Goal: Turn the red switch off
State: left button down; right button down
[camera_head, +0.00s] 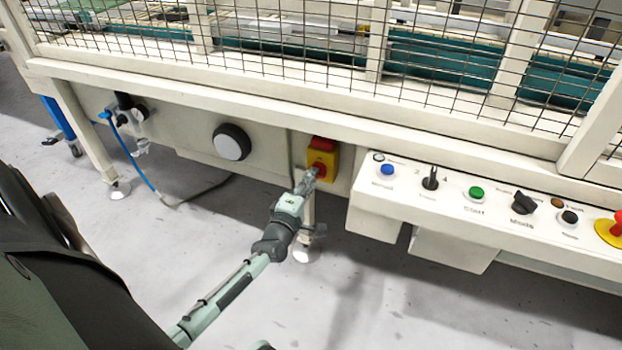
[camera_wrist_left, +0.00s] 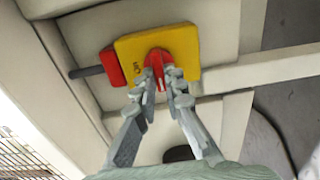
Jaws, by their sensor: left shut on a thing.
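The red switch (camera_head: 319,168) is a red rotary knob on a yellow box under the machine's front beam, near the middle of the head view. In the left wrist view the red knob (camera_wrist_left: 157,62) sits on the yellow plate (camera_wrist_left: 185,43), with a red block (camera_wrist_left: 112,66) at its side. My left gripper (camera_head: 311,176) reaches the knob from below and in front. In the left wrist view its two fingers (camera_wrist_left: 162,88) are closed on either side of the knob. The fingers hide part of the knob. My right gripper is not in view.
A control panel (camera_head: 455,192) with several buttons and knobs juts out at the right, with a red emergency button (camera_head: 617,222) at its end. A round black-and-white knob (camera_head: 231,142) and a blue hose (camera_head: 140,172) are at the left. Wire mesh covers the machine above.

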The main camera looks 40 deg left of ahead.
pick_arm(q)
jog(key=c, duration=1.6)
grip_release()
jog(key=shift+s, duration=0.1)
jog(key=v, duration=1.2)
jog(key=shift+f, duration=0.1)
